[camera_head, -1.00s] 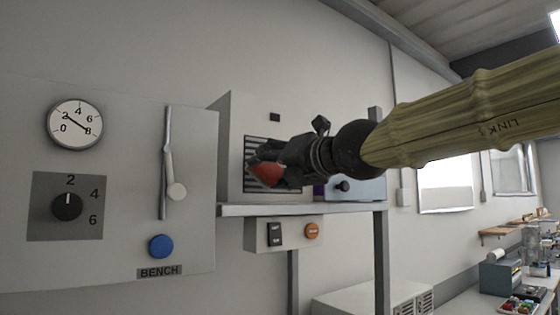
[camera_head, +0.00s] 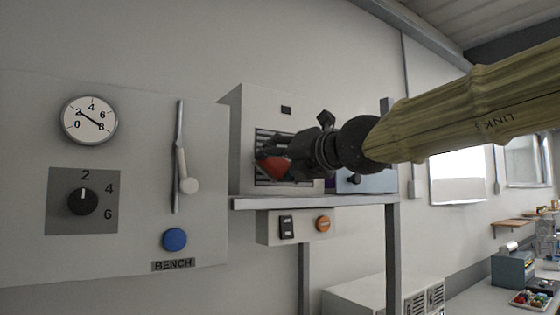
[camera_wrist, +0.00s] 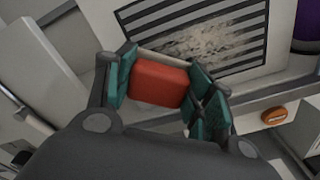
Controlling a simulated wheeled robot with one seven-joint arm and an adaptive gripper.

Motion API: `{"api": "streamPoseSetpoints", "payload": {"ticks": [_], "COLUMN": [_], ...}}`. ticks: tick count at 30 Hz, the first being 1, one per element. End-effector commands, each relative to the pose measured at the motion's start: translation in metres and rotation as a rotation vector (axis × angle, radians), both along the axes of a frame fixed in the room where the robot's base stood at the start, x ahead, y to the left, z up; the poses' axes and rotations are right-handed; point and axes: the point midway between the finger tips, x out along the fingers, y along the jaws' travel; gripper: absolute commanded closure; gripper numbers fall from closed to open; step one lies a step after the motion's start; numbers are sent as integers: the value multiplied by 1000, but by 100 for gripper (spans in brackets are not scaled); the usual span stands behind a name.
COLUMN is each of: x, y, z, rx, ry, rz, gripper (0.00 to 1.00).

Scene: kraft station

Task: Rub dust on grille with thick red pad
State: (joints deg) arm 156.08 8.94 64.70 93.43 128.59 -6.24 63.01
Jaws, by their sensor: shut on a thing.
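My gripper (camera_wrist: 160,85) is shut on the thick red pad (camera_wrist: 158,84), which sits between its teal-lined fingers in the wrist view. The red pad also shows in the head view (camera_head: 276,167), in front of the grille (camera_head: 270,138). The grille has dark slats on a pale box, and it shows at the top of the wrist view (camera_wrist: 150,17). Pale brownish dust (camera_wrist: 205,40) covers its middle and lower slats. In the wrist view the pad appears just below the dust patch. I cannot tell whether it touches the grille.
The box stands on a narrow shelf (camera_head: 250,203). Under it are a black switch (camera_head: 286,227) and an orange knob (camera_head: 323,224). A panel with a gauge (camera_head: 90,119), dial (camera_head: 83,201), lever (camera_head: 188,184) and blue button (camera_head: 174,239) is at left. A blue-grey box (camera_head: 372,183) is right of the grille.

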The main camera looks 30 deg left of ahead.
Motion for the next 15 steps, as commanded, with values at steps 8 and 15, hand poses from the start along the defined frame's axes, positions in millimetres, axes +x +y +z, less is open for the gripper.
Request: {"api": "streamPoseSetpoints", "payload": {"ticks": [8,15], "x": [2,3], "y": [4,7], "z": [0,0], "rx": [0,0], "ry": [0,-1], "rz": [0,0], "gripper": [66,66]}}
